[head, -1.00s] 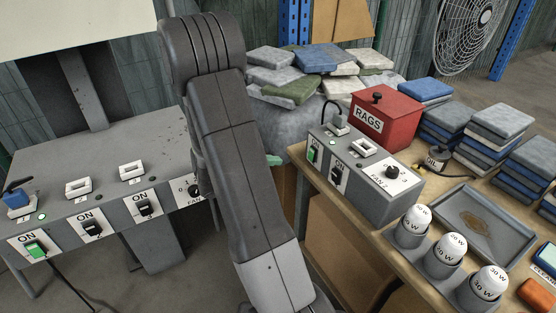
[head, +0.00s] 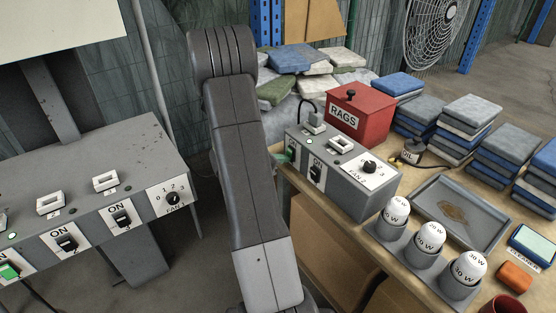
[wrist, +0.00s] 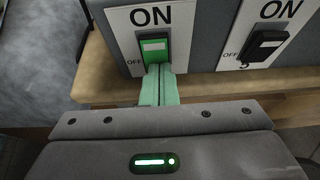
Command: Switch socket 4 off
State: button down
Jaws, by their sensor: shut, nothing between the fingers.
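A grey socket box (head: 345,188) stands on the wooden table's left end. In the wrist view its left switch (wrist: 154,50) is lit green under an ON label, its number hidden behind my fingers. The switch to its right (wrist: 265,46) is black, with a 5 below it. My gripper (wrist: 159,72) is shut and empty, its pale green fingertips at the lower end of the green switch; I cannot tell whether they touch. In the head view my fingertips (head: 281,157) show beside my arm, close to the box's front left. A plug (head: 314,123) sits in the left socket on top.
A second grey socket box (head: 92,157) with several switches and a fan knob stands at the left. A red RAGS box (head: 361,117), lamp holders with bulbs (head: 430,238), and a tray (head: 462,213) share the table (head: 318,217).

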jog(key=shift+w+d+t+h+b, duration=0.15)
jog(key=shift+t+h+b, duration=0.2)
jog(key=shift+b, duration=0.85)
jog(key=shift+d+r+p, duration=0.1)
jog(key=shift+r+p, duration=0.35)
jog(key=shift+r, duration=0.4)
